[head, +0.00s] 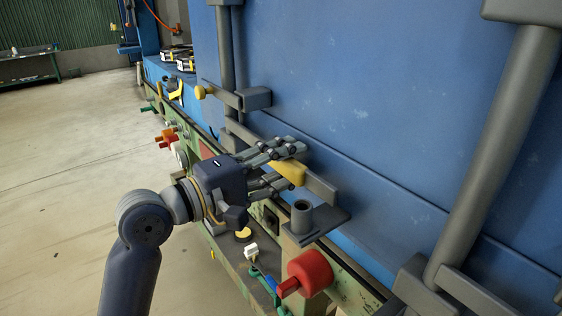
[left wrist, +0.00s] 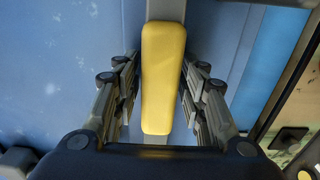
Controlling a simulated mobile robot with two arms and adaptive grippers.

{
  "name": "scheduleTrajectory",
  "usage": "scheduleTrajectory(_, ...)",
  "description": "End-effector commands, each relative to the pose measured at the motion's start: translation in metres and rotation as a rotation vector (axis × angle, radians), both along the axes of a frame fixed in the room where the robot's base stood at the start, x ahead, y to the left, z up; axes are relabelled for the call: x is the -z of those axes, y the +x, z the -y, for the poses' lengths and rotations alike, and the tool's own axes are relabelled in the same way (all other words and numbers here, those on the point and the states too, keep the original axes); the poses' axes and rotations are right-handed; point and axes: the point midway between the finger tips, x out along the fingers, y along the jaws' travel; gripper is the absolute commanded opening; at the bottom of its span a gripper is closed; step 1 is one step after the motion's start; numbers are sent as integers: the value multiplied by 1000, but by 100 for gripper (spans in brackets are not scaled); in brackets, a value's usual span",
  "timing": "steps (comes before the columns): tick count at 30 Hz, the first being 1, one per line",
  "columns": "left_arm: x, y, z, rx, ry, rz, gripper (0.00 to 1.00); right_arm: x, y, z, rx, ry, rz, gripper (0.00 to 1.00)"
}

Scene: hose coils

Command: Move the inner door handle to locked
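A door handle with a yellow grip (head: 291,173) sticks out from the blue container door (head: 350,90), low beside the grey locking bar. In the left wrist view the yellow grip (left wrist: 163,80) runs lengthwise between the fingers. My left gripper (head: 293,163) is open around this grip, one set of fingers on each side. The left wrist view shows a gap between the grip and the fingers of my left gripper (left wrist: 160,75) on both sides. A second handle with a yellow end (head: 200,92) sits farther back on the door. My right gripper is not in view.
A grey bracket with an upright round socket (head: 301,214) stands just right of my left gripper. A red knob (head: 308,272) sits below on the green frame. A thick grey bar (head: 490,160) stands at the right. The concrete floor (head: 70,170) at left is clear.

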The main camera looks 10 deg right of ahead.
Motion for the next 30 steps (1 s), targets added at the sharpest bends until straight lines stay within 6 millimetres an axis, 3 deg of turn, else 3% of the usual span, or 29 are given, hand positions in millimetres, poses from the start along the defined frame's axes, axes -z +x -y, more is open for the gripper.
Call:
scheduleTrajectory(6,0,0,0,1,0,1,48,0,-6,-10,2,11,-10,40)
scheduleTrajectory(13,1,-4,-8,-1,2,0,48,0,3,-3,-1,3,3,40)
scheduleTrajectory(24,1,-39,-71,-2,4,0,48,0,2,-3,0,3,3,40)
scheduleTrajectory(30,1,-53,-96,0,3,-1,48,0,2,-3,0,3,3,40)
